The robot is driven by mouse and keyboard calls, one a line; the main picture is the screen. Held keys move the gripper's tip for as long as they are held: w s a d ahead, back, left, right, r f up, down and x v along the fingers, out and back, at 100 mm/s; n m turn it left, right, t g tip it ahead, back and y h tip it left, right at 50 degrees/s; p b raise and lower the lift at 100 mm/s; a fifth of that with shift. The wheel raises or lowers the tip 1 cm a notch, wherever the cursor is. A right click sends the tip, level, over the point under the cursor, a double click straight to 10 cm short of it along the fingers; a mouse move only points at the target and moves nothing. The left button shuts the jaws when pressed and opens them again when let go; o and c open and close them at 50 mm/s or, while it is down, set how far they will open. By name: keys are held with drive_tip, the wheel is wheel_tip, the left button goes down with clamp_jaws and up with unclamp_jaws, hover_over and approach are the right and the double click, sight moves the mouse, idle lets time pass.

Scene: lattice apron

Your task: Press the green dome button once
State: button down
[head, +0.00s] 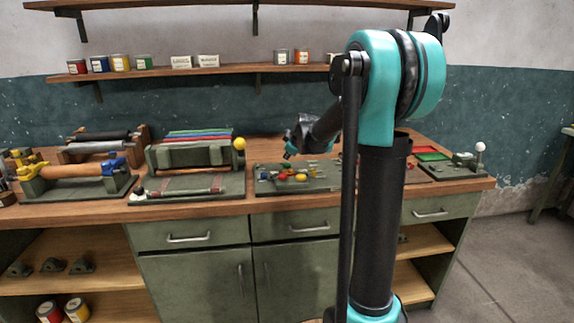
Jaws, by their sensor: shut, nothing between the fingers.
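A low grey-green panel (326,185) lies on the bench in the middle of the head view. It carries several small coloured parts, including a red dome (283,177), a yellow dome (301,177) and a small green one (312,168), though the green one is too small to make out well. My gripper (288,154) is above the panel's back left part, its fingers shut and empty. It looks apart from the panel, but the exact gap cannot be told. My arm stands in front of the panel's right side.
A green fixture with a yellow ball knob (239,143) stands left of the panel. A clamp-like device with blue and yellow ends (75,171) is farther left. A base with a white ball lever (480,147) is at the right. A shelf with tins (170,69) runs above.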

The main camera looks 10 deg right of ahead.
sight(288, 164)
drive_tip(key=shift+f, duration=0.1)
drive_tip(key=shift+f, duration=0.3)
drive_tip(key=shift+f, duration=0.9)
idle(1.1)
idle(0.3)
drive_tip(key=shift+r, duration=1.3)
drive_tip(key=shift+r, duration=2.5)
